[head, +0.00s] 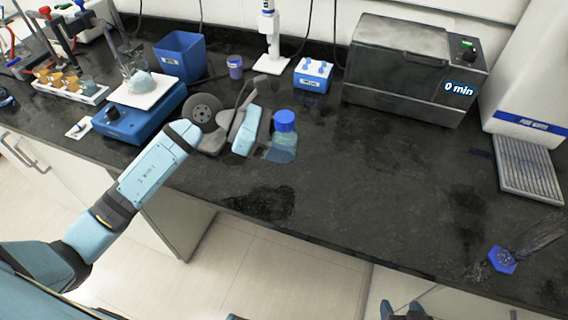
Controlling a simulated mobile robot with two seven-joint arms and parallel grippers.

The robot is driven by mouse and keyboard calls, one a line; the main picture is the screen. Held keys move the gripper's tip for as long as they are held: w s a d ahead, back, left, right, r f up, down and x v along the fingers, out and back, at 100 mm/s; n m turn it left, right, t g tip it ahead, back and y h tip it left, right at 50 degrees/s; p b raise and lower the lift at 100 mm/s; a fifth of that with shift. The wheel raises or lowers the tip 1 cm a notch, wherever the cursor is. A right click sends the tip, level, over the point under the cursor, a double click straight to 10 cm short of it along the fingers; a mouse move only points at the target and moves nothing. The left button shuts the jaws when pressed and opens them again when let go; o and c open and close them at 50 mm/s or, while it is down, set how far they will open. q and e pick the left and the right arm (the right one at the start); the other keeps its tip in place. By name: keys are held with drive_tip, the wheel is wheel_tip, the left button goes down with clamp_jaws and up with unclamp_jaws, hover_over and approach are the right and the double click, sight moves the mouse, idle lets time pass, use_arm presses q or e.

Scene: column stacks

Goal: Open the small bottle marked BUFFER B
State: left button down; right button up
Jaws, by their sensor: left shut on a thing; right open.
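My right gripper (405,309) shows only partly at the bottom edge, open and empty, below the bench front and away from the bottle.
A stirrer (135,121) is left. A clear cylinder with blue foot (502,260) is right. The bench centre-right is clear.

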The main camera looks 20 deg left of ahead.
use_arm(q)
drive_tip(key=shift+f, duration=3.6)
drive_tip(key=shift+f, duration=0.15)
drive_tip(key=shift+c, duration=1.7)
unclamp_jaws()
drive_tip(key=b+v, duration=0.1)
drive_tip(key=v, duration=1.1)
